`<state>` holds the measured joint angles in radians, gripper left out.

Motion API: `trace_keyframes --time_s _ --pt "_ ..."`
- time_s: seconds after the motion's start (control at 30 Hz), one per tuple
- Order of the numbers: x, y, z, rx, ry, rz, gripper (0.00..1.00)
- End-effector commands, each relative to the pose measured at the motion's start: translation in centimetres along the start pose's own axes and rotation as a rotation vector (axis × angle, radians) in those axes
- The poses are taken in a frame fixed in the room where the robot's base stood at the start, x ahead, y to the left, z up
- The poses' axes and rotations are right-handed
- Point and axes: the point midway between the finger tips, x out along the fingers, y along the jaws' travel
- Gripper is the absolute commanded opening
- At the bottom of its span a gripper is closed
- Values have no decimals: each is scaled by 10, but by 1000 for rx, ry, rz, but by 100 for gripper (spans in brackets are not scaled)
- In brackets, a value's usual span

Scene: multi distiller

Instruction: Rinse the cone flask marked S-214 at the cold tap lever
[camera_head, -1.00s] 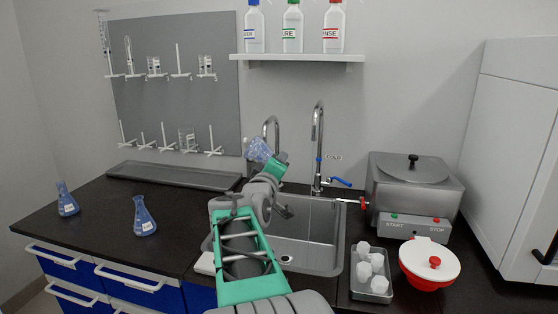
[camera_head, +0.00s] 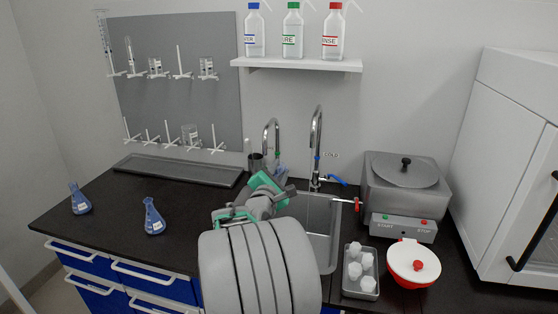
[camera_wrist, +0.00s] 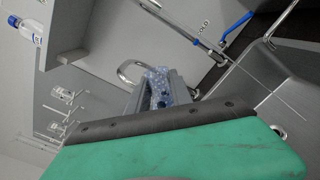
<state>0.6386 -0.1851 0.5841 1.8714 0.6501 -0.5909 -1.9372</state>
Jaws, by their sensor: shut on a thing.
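My gripper (camera_wrist: 162,97) is shut on a cone flask (camera_wrist: 156,76) with blue-tinted glass. In the head view the flask is mostly hidden behind my gripper (camera_head: 279,181), at the back of the sink. The flask's marking cannot be read. The cold tap (camera_head: 316,140) rises behind the sink, just right of my gripper. Its blue cold tap lever (camera_head: 337,180) points right, and it also shows in the wrist view (camera_wrist: 237,25). The sink (camera_head: 322,235) is partly hidden by my arm.
Two blue cone flasks (camera_head: 81,203) (camera_head: 153,219) stand on the left counter, labels unreadable. A second tap (camera_head: 269,136) stands left of the cold tap. A metal distiller (camera_head: 405,190), a tray of white pieces (camera_head: 350,288) and a red-white bowl (camera_head: 414,264) are on the right. A bottle shelf (camera_head: 297,64) hangs above.

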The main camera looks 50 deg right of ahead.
Motion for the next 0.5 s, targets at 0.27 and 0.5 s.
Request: trace_keyframes --time_s 0.27,0.5 --pt "0 4 3 -346 2 1 0" --pt "0 10 8 -631 5 0 0"
